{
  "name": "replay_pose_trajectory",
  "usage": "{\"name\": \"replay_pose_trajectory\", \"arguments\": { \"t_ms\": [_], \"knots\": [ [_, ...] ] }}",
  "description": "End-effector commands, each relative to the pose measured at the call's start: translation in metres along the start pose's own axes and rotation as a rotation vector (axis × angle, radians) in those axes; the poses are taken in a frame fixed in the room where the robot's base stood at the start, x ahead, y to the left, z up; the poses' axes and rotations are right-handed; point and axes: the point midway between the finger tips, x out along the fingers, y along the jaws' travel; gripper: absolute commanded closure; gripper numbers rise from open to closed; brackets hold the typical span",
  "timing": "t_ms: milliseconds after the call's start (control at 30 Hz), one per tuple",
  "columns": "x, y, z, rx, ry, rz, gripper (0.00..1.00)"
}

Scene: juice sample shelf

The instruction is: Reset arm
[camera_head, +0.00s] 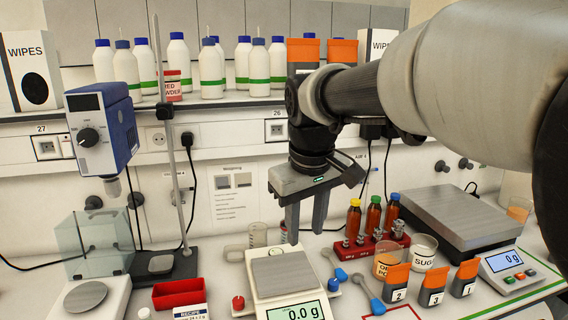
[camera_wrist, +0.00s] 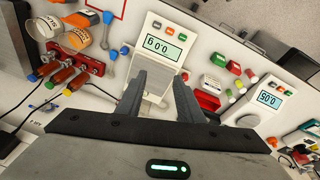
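My arm reaches in from the right in the head view. My gripper (camera_head: 305,218) hangs fingers down above the back of the small white balance (camera_head: 297,309), whose display reads 0.0 g. The two grey fingers are apart with nothing between them. In the wrist view my gripper (camera_wrist: 163,82) also shows spread fingers, with the pale balance pan (camera_wrist: 150,92) visible between and below them. The fingertips hide part of the pan.
A red rack (camera_head: 350,250) with brown bottles stands right of my gripper, near a cup marked SUGAR (camera_head: 424,252). A red tray (camera_head: 178,293), a stirrer stand (camera_head: 165,130) and a glass-shielded balance (camera_head: 88,297) are left. A shelf of white bottles (camera_head: 211,72) runs behind.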

Motion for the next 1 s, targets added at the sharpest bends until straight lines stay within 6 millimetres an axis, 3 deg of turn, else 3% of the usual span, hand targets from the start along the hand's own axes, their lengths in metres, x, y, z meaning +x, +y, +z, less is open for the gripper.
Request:
{"name": "replay_pose_trajectory", "arguments": {
  "t_ms": [33, 167, 300, 400, 600, 1000],
  "knots": [
    [-0.015, 0.006, 0.026, 0.058, 0.027, 0.016, 0.66],
    [-0.032, 0.014, 0.09, 0.21, 0.094, 0.045, 0.66],
    [-0.033, 0.013, 0.15, 0.357, 0.161, 0.063, 0.66],
    [-0.027, 0.009, 0.18, 0.434, 0.198, 0.069, 0.66],
    [-0.018, 0.004, 0.206, 0.504, 0.233, 0.072, 0.66],
    [-0.017, 0.003, 0.207, 0.507, 0.233, 0.071, 0.66]
  ]
}}
